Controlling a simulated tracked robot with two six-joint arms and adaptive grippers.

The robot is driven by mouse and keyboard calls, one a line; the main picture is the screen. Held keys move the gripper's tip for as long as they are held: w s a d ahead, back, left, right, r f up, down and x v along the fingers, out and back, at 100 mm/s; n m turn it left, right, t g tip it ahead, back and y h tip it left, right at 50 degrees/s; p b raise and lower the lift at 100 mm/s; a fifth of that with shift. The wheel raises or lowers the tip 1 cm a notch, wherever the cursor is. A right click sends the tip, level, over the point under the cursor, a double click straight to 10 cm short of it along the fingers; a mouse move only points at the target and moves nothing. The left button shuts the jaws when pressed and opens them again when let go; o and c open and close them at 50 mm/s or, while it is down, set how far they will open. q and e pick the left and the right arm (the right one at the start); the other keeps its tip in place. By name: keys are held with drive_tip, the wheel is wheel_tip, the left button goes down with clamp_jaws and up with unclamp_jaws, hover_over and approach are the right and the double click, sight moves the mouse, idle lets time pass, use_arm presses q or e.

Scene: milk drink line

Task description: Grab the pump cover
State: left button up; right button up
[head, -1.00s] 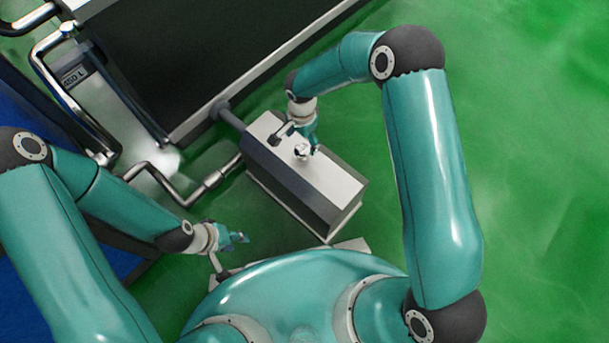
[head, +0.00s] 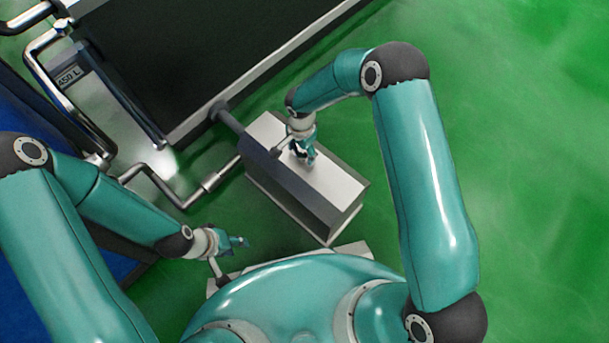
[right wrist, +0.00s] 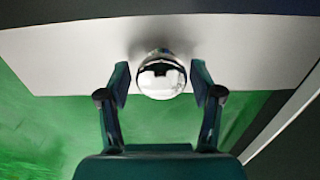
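The pump cover (head: 333,182) is a box-shaped housing with a light grey top and darker side, standing on the green floor in the head view. Its pale face also fills the upper part of the right wrist view (right wrist: 60,55). A shiny round knob (right wrist: 161,76) sticks out from that face. My right gripper (head: 307,160) is at the top of the cover; in the right wrist view its two fingers (right wrist: 161,88) are open on either side of the knob, with small gaps. My left gripper (head: 243,242) is low and left of the cover, apart from it; its fingers are too small to judge.
A steel pipe (head: 205,190) bends toward the cover's left side. Open green floor (head: 540,130) lies to the right.

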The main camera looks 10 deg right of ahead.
clamp_jaws()
drive_tip(key=shift+r, duration=0.1)
